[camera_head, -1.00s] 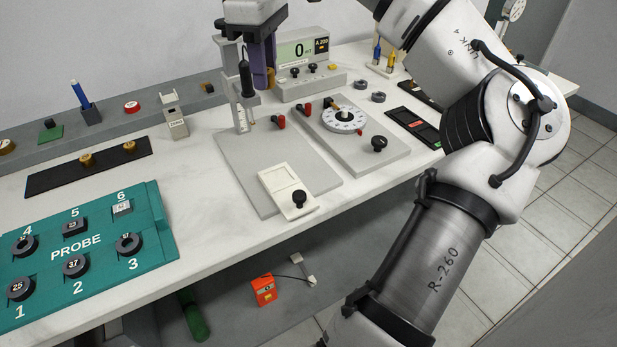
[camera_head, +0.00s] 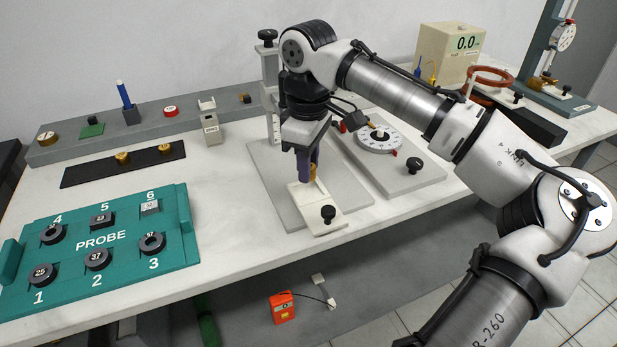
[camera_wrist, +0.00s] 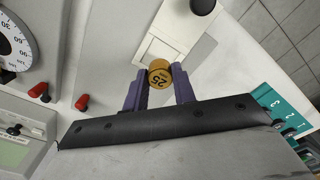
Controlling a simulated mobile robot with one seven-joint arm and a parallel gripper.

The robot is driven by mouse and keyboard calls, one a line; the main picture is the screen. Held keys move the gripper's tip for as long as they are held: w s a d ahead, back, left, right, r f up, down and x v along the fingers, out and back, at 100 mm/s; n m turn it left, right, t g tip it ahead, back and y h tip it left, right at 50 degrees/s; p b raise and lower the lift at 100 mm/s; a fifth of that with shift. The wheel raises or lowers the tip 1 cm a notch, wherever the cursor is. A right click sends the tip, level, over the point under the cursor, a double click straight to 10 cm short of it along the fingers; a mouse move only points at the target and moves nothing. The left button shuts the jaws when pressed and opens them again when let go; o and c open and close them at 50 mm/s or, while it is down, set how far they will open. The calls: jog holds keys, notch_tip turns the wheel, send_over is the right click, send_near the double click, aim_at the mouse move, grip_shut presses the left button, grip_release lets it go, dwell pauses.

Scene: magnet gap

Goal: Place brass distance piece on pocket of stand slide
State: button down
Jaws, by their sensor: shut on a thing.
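The brass distance piece (camera_wrist: 160,70) is a short gold cylinder marked 25. My gripper (camera_wrist: 158,86) is shut on it, with a purple finger on each side. In the head view the piece shows as a small gold patch (camera_head: 312,172) beside the fingers. The cream stand slide (camera_head: 308,208), with a black knob at its near end, lies on the grey base plate below my gripper. It also shows in the wrist view (camera_wrist: 180,28). The piece is over the slide's far end, at the pale pocket area (camera_wrist: 160,50). I cannot tell whether it touches; the pocket is partly hidden.
The stand's column (camera_head: 268,75) rises just behind my gripper. A round dial (camera_head: 378,138) on a grey plate and red-tipped knobs (camera_wrist: 81,101) stand beside it. The teal probe tray (camera_head: 180,255) is at the left. The bench between tray and base plate is clear.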

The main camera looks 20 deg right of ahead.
jog(key=shift+f, duration=1.8)
jog(key=c, duration=1.1)
grip_release()
jog(key=shift+f, duration=0.15)
jog(key=shift+c, duration=0.2)
notch_tip(320, 180, up, 12)
jog(key=shift+r+p, duration=0.2)
jog(key=shift+p, duration=0.2)
